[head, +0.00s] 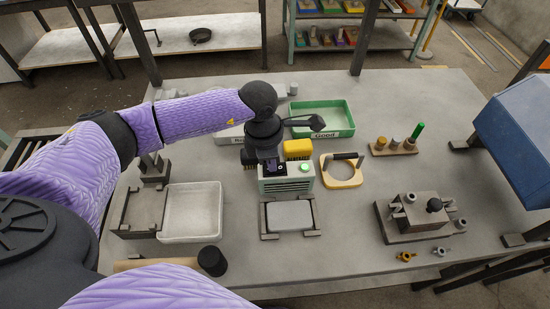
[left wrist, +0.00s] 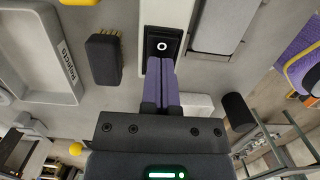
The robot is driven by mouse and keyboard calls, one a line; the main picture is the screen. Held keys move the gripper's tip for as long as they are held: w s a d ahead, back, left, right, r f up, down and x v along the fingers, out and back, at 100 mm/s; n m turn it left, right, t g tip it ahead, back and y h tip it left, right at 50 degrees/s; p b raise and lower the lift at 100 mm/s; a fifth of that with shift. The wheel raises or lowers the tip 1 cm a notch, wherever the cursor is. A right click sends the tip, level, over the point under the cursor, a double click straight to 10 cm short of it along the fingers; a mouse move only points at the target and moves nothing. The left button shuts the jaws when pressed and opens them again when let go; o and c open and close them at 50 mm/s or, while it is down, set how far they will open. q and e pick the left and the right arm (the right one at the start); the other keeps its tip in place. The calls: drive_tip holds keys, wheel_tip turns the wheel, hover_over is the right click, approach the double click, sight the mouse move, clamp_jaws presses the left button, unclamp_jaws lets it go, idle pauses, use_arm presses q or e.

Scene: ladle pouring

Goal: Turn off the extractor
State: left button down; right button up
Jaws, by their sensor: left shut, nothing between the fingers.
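The extractor (head: 287,186) is a small pale box with front slots, near the middle of the table. A round green light or button (head: 304,168) shows on its top right. In the left wrist view, its black switch (left wrist: 161,45) carries a white ring mark. My left gripper (head: 271,168) is over the top left of the extractor. Its purple fingers (left wrist: 160,82) are shut and empty, with the tips at the near edge of the switch. I cannot tell whether they touch it. The gripper hides part of the extractor's top in the head view. My right gripper is not in view.
A yellow block (head: 298,149) and a dark brush (left wrist: 103,60) are close to the extractor. A green "Good" tray (head: 340,118) is behind, a yellow-handled tool (head: 343,182) to the right, and a flat plate in a holder (head: 290,216) in front. A white tray (head: 190,211) is left.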

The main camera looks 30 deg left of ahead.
sight(265, 170)
use_arm(q)
drive_tip(key=r+p, duration=0.3)
drive_tip(key=r, duration=0.1)
drive_tip(key=shift+a+r, duration=0.1)
drive_tip(key=shift+a, duration=0.15)
wheel_tip(265, 170, up, 10)
drive_tip(key=shift+s+a+p, duration=0.35)
drive_tip(key=shift+s+a, duration=0.05)
drive_tip(key=shift+a, duration=0.05)
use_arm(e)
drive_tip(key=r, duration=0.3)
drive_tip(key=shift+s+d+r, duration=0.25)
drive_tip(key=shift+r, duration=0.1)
use_arm(q)
drive_tip(key=shift+d, duration=0.1)
